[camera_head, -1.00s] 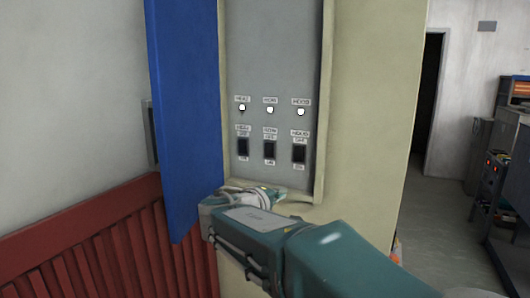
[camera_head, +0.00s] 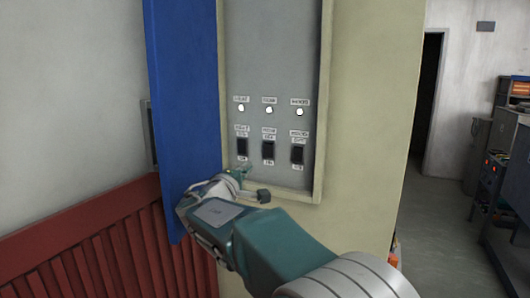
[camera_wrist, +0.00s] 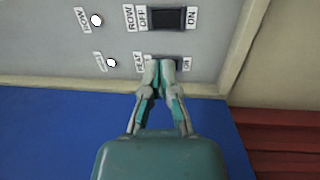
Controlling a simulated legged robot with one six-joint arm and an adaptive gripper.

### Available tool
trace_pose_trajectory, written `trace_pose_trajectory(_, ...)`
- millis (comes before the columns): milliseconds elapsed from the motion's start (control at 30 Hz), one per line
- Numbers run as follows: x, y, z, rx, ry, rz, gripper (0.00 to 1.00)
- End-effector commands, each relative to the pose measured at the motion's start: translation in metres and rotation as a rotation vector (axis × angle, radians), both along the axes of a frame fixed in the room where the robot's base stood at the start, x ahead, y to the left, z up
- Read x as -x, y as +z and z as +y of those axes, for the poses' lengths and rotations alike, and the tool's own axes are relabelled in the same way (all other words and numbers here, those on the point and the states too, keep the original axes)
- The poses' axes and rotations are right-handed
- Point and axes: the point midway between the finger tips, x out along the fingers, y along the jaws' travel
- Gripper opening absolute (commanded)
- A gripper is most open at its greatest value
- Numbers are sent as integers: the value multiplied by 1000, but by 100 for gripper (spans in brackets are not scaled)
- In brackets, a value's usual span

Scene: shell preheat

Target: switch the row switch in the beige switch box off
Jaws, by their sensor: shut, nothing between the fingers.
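The row switch is the middle dark rocker in the beige box's grey panel, in the head view (camera_head: 268,150). In the wrist view it also shows (camera_wrist: 173,18), near the top, between labels OFF and ON; I cannot tell which way it is tipped. The row lamp (camera_head: 269,110) above it looks white. The beige switch box (camera_head: 322,100) is open at the front. My gripper (camera_wrist: 160,63) is shut and empty, its fingertips in front of the neighbouring heat switch (camera_wrist: 179,63), partly hiding it. I cannot tell whether they touch. The gripper is below the panel's left side in the head view (camera_head: 243,171).
The heat switch (camera_head: 242,147) is left of the row switch and the hood switch (camera_head: 297,154) is right of it. A blue board (camera_head: 185,100) stands left of the box, with red panelling (camera_head: 100,245) beyond it. The box's raised rim surrounds the panel.

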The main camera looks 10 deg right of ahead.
Motion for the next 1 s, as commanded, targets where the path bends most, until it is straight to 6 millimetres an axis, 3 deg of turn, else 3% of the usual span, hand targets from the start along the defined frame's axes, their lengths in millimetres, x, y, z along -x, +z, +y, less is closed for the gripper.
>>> trace_pose_trajectory(500, -76, 11, -56, 0, -2, 0, 0)
trace_pose_trajectory(700, -89, 14, -64, 0, 0, -1, 0)
trace_pose_trajectory(1000, -90, 14, -66, 1, 0, -1, 0)
